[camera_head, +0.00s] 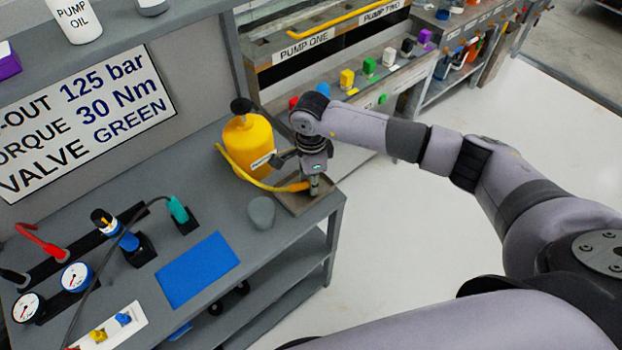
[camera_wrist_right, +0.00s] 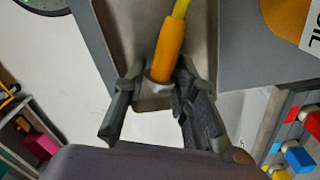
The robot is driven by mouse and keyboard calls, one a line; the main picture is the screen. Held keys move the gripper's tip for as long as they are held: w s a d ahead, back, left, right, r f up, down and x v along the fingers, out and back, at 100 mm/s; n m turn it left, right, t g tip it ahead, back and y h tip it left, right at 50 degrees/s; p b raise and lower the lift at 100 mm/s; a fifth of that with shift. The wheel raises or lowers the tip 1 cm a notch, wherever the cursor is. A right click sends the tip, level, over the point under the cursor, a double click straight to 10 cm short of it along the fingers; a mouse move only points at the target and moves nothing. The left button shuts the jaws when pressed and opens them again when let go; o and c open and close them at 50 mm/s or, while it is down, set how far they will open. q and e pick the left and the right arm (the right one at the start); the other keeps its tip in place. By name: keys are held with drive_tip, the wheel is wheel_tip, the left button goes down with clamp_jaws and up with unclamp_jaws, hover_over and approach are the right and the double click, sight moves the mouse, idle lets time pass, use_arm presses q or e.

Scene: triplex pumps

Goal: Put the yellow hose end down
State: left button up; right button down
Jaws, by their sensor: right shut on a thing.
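The yellow hose end, an orange sleeve with a pale metal tip (camera_wrist_right: 168,50), sits between the fingers of my right gripper (camera_wrist_right: 158,96) in the right wrist view. My right gripper (camera_head: 313,184) is shut on it, over a shallow grey-brown tray (camera_head: 296,205) at the bench corner. In the head view the orange sleeve (camera_head: 294,187) shows just left of the fingers. The thin yellow hose (camera_head: 232,168) curves from it around the yellow bottle (camera_head: 248,146). I cannot tell whether the hose end touches the tray. My left gripper is not in view.
A grey cup (camera_head: 261,212) stands left of the tray. A blue mat (camera_head: 197,270) lies on the bench (camera_head: 207,208), with gauges and tools farther left. The pump bench (camera_head: 395,80) with coloured blocks is behind. The floor to the right is clear.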

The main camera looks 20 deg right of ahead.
drive_tip(key=shift+f, duration=0.3)
drive_tip(key=c, duration=1.6)
unclamp_jaws()
drive_tip(key=shift+r, duration=0.1)
drive_tip(key=shift+r+p, duration=0.55)
drive_tip(key=shift+r, duration=0.05)
drive_tip(key=shift+w+r+b, duration=0.1)
drive_tip(key=shift+r+b, duration=0.2)
drive_tip(key=shift+r, duration=0.1)
wheel_tip(320, 180, up, 11)
drive_tip(key=b, duration=0.2)
drive_tip(key=shift+b, duration=0.3)
